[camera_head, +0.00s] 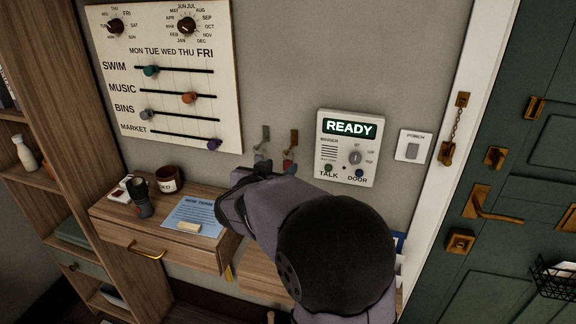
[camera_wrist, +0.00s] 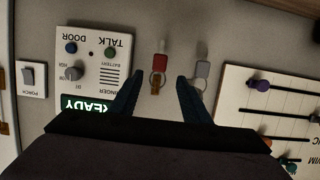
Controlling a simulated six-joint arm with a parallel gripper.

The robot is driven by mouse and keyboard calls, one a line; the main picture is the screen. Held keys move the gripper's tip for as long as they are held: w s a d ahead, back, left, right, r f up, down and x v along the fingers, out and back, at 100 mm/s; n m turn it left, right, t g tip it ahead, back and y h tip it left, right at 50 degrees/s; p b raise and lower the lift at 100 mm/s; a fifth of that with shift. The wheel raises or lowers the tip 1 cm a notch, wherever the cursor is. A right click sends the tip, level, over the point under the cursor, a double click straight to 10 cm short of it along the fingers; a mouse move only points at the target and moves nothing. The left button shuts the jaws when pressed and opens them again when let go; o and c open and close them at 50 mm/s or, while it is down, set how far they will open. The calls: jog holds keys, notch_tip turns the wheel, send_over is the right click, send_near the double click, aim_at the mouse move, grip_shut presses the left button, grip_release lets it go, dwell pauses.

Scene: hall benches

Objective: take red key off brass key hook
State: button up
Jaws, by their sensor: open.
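The red key (camera_wrist: 161,62) hangs by its ring from the brass key hook (camera_wrist: 156,88) in the wrist view, which shows the wall upside down. In the head view the brass hook (camera_head: 293,138) is on the wall left of the intercom, and a bit of the red key (camera_head: 288,165) shows behind my arm. My gripper (camera_wrist: 160,80) is open and empty, its two dark fingers on either side of the red key's ring in the picture. I cannot tell how far they are from the wall. In the head view my arm mostly hides the fingers.
A grey key (camera_wrist: 202,69) hangs beside the red one, close to one finger in the wrist view. The intercom panel (camera_head: 347,147) is to the right, the slider board (camera_head: 165,75) to the left. A wooden drawer shelf (camera_head: 125,225) with a mug (camera_head: 168,179) is below.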

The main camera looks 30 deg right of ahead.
aim_at(287, 162)
jog(key=shift+p+x, duration=0.35)
jog(key=shift+x, duration=3.3)
jog(key=shift+s, duration=0.1)
jog(key=c, duration=1.1)
